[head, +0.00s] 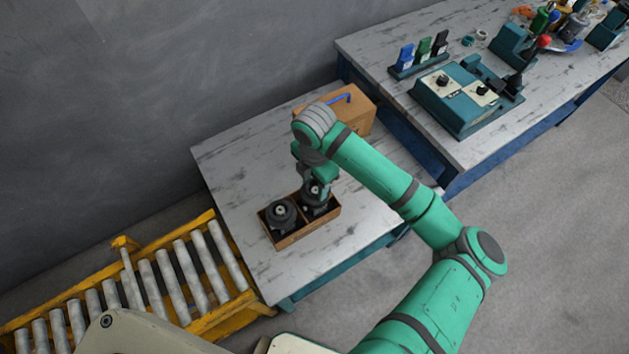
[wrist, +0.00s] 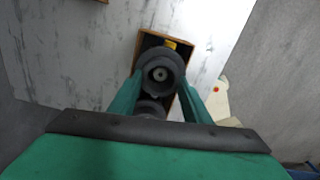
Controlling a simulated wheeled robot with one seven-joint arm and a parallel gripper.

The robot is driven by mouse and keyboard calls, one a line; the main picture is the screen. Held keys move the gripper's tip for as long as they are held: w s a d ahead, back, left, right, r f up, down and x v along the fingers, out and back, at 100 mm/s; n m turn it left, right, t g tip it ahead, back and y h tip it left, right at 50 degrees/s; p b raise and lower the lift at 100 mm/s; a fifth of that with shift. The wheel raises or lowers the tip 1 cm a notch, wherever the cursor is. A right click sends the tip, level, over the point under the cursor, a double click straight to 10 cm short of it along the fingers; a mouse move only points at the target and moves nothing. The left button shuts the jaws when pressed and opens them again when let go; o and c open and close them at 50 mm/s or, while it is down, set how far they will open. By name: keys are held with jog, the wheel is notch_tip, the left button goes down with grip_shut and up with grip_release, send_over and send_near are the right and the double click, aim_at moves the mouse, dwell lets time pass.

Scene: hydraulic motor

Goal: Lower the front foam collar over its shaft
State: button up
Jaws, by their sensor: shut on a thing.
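My gripper (head: 318,188) is over the right-hand part of an open brown box (head: 304,234) on the table. In the wrist view its two green fingers (wrist: 161,88) are shut on a dark round foam collar (wrist: 150,80). A pale shaft end (wrist: 160,74) shows inside the collar's opening. I cannot tell how far down the collar sits. In the head view the fingers partly hide this collar and the dark motor below (head: 316,208). A second dark motor with a round top (head: 281,213) stands in the left-hand part of the box; the wrist view shows another dark round part, mostly hidden by my gripper.
A yellow roller conveyor (head: 180,275) adjoins the table at lower left. A second bench with a teal control box (head: 460,100) is at upper right. The table's left side is clear.

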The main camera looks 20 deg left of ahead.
jog(key=shift+f, duration=0.9)
jog(key=o, duration=1.6)
jog(key=shift+r, duration=3.5)
